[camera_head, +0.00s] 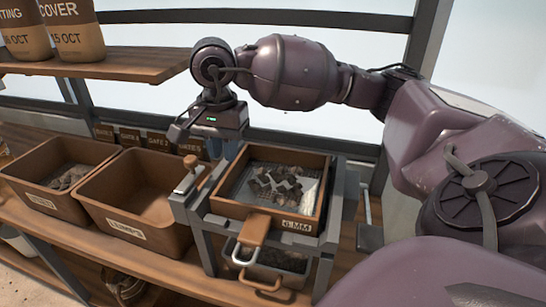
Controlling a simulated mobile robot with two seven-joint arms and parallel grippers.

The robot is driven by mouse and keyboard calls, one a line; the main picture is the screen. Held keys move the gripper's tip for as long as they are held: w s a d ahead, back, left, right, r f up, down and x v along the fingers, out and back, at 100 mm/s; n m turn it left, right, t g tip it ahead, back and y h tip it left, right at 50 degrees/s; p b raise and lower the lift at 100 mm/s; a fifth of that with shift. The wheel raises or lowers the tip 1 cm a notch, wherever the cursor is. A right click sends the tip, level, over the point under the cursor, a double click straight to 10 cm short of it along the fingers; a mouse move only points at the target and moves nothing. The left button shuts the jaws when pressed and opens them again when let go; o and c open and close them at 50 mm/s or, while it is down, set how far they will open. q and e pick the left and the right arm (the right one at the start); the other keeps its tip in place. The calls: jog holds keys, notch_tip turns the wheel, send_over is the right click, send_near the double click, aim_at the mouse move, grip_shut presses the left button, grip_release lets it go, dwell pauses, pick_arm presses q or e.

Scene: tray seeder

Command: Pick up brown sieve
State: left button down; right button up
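The brown sieve (325,195) is a square wooden-framed tray with a "6 MM" label on its front. It sits level on a grey metal stand (192,215), with dark lumpy material on its mesh. A brown handle (255,230) sticks out at its front. My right gripper (226,150) reaches in from the right and hangs fingers-down above the sieve's back left corner. Its fingertips are small and partly hidden, so I cannot tell whether it is open or touching the rim. My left gripper is not in view.
Another bin (40,200) holding some dark material is further left. A drawer-like bin (285,258) with dark material sits below the sieve. Two labelled pots (75,38) stand on an upper shelf.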

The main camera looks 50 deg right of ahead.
aim_at(229, 171)
jog(key=f, duration=0.4)
jog(key=shift+d, duration=0.35)
jog(key=shift+f, duration=0.65)
grip_shut()
